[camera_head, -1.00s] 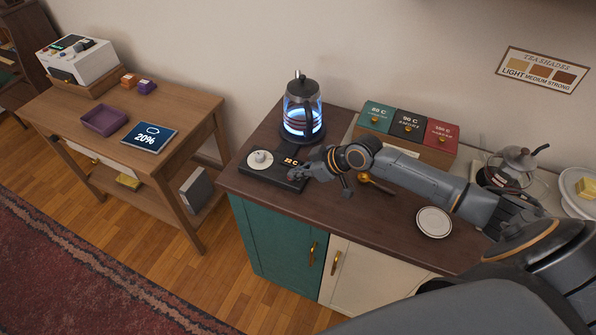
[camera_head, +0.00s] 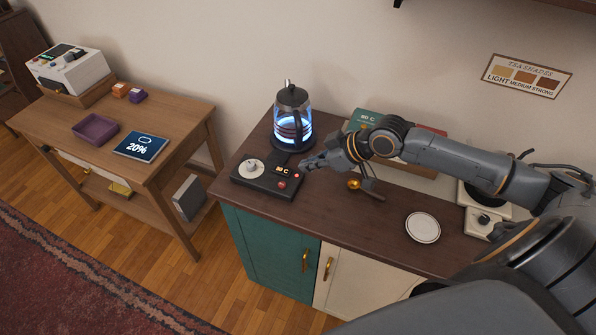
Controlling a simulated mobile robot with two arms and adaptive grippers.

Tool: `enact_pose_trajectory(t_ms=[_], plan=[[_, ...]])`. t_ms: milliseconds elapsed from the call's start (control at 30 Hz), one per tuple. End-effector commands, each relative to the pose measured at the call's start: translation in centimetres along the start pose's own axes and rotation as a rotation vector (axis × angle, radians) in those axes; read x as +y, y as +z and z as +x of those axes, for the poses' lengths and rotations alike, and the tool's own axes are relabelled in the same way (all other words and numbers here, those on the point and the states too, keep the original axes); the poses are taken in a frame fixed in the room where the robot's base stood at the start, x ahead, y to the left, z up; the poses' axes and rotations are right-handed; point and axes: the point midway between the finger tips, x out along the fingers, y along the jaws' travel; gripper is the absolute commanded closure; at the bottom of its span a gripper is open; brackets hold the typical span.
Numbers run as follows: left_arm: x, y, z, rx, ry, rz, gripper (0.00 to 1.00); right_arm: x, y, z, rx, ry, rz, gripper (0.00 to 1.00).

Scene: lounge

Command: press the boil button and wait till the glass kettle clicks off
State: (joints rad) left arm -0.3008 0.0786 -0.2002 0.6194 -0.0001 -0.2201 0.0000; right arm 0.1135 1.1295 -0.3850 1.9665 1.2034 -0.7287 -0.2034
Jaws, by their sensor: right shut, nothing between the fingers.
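The glass kettle (camera_head: 292,118) stands upright on its base at the back of the dark wooden counter, lit blue inside. In front of it lies a black control panel (camera_head: 262,188) with a pale round dial (camera_head: 252,167), a lit orange display (camera_head: 282,169) that seems to read 90 C, and red buttons, one (camera_head: 282,184) below the display. Which button is the boil button I cannot read. My right gripper (camera_head: 304,166) is shut and empty, its tips close to the panel's right end; contact cannot be told. My left gripper is out of view.
Tea boxes (camera_head: 369,119) stand behind my right arm, partly hidden.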

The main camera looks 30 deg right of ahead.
Motion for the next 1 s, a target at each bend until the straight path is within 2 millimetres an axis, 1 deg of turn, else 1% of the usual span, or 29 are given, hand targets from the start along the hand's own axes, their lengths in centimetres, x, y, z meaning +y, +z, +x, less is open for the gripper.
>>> enact_pose_trajectory(t_ms=[100,233,800,867,900,967,1000], plan=[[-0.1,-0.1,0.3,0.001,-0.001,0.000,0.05,0.0,0.1,-1.0,-0.001,0.001,-0.002,1.00],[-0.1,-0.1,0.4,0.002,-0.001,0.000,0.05,0.0,-0.1,-1.6,0.001,0.000,0.000,1.00],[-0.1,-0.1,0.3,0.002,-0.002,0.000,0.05,-0.1,-0.1,-1.6,0.002,-0.001,-0.001,1.00],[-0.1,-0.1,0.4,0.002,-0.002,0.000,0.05,-0.6,0.1,-1.4,-0.003,-0.008,-0.001,1.00],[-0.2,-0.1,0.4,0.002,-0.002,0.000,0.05,-1.3,0.5,-1.0,-0.010,-0.016,-0.004,1.00],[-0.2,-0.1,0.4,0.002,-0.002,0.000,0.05,-3.0,1.3,-0.1,-0.025,-0.035,-0.009,1.00],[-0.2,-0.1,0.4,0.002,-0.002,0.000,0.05,-4.4,2.1,0.5,-0.039,-0.048,-0.013,1.00]])
